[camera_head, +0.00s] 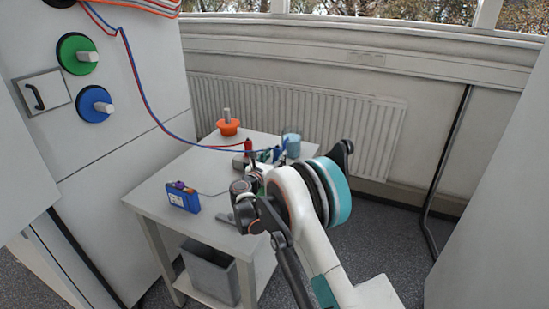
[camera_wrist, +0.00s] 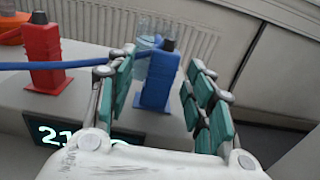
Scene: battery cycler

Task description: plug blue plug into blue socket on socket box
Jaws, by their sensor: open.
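The blue plug (camera_wrist: 158,82) stands upright in the wrist view, with a dark tip on top. A blue cable (camera_wrist: 85,64) runs left from it across the red plug. My gripper (camera_wrist: 163,66) is open, with one teal-padded finger on each side of the blue plug; I see no clear contact. In the head view the blue plug (camera_head: 277,153) shows small beside my wrist, and the fingers are hard to make out. A box with a lit display (camera_wrist: 58,132) is partly hidden below my gripper. I cannot make out the blue socket.
A red plug (camera_wrist: 44,55) stands left of the blue one. On the white table (camera_head: 155,190) are a blue battery pack (camera_head: 183,197), an orange knob-like object (camera_head: 228,126) and a light-blue cup (camera_head: 291,146). A cabinet with green and blue knobs stands left; a radiator is behind.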

